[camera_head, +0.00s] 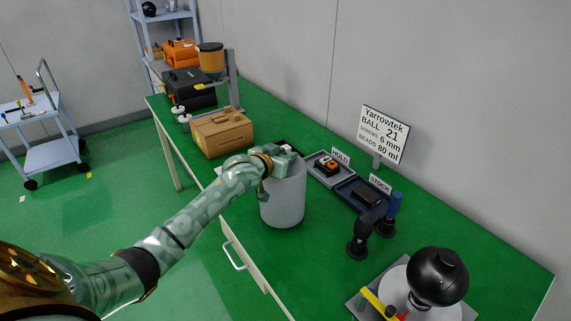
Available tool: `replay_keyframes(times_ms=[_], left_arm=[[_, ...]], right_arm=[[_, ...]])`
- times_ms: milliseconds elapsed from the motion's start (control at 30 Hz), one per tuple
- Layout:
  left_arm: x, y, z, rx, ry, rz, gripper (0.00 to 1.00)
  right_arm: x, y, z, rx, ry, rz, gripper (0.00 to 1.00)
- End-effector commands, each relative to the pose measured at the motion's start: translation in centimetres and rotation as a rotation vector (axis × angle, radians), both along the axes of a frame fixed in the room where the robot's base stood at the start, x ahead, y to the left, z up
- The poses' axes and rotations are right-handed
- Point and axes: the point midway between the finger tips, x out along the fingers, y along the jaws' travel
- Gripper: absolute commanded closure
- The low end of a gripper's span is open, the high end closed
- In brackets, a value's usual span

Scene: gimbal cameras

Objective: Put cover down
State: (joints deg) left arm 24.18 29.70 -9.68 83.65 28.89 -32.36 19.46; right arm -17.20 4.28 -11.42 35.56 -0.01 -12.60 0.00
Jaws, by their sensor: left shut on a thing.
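The cover looks like a plain grey upright cylinder (283,205) near the bench's front edge, in the middle of the view. My left gripper (282,160) is at the top of the cover and shut on it. The gripper and wrist hide part of the cover's top, and the fingertips are hard to make out. I cannot tell whether the cover's bottom edge touches the green bench top (325,265). My right gripper is not in view.
A black ball (437,277) sits on a stand at the front right. Black and blue-handled tools (361,235) stand right of the cover. Behind are the HOLD tray (322,174) and STOCK tray (350,188). A cardboard box (222,132) stands left. Bench is clear in front of the tools.

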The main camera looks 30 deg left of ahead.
Motion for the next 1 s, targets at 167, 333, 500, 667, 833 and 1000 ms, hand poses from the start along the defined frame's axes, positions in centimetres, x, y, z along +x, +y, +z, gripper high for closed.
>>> replay_keyframes(times_ms=[167, 333, 500, 667, 833, 1000], left_arm=[[0.0, -0.1, -2.0, -0.001, 0.001, -0.001, 1.0], [0.0, -0.1, -1.8, -0.001, 0.001, -0.001, 1.0], [0.0, -0.1, -2.0, -0.001, 0.002, -0.001, 0.5], [0.0, -0.1, -2.0, -0.001, 0.002, -0.001, 0.5], [-0.1, -0.1, -1.7, 0.0, 0.002, -0.001, 0.5], [-2.7, -0.1, -0.8, 0.0, 0.002, -0.001, 0.5]], right_arm=[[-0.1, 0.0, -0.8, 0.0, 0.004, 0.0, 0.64], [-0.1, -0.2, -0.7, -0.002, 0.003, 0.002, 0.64], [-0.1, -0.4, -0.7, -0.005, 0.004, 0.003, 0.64], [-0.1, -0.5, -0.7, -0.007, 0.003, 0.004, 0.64], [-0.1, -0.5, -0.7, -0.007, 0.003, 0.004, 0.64], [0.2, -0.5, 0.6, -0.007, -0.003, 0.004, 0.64]])
